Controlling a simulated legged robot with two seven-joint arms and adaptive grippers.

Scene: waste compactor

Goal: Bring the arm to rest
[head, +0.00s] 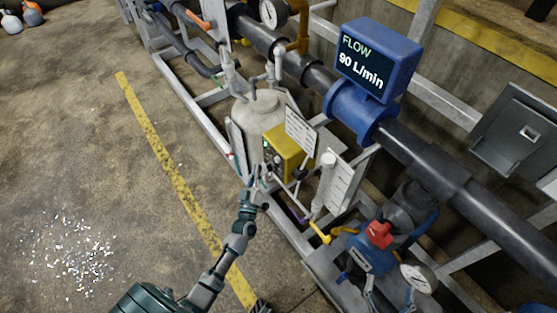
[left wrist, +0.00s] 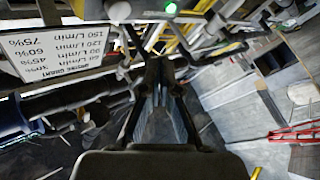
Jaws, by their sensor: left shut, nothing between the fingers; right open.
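My left arm reaches up from the bottom of the head view. Its left gripper (head: 256,172) is shut and empty, in front of the yellow box (head: 287,150) and the pale tank (head: 258,115) on the pipe frame. In the left wrist view the dark fingers of this gripper (left wrist: 158,66) come together with nothing held. Most of my right arm is out of view.
A blue flow meter (head: 376,60) reading 90 L/min sits on the dark pipe (head: 430,160). A yellow-handled valve (head: 319,233), a red knob (head: 379,234) and a gauge (head: 418,278) stand at the lower right. The concrete floor left of the yellow line (head: 170,165) is mostly open, with scattered bits.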

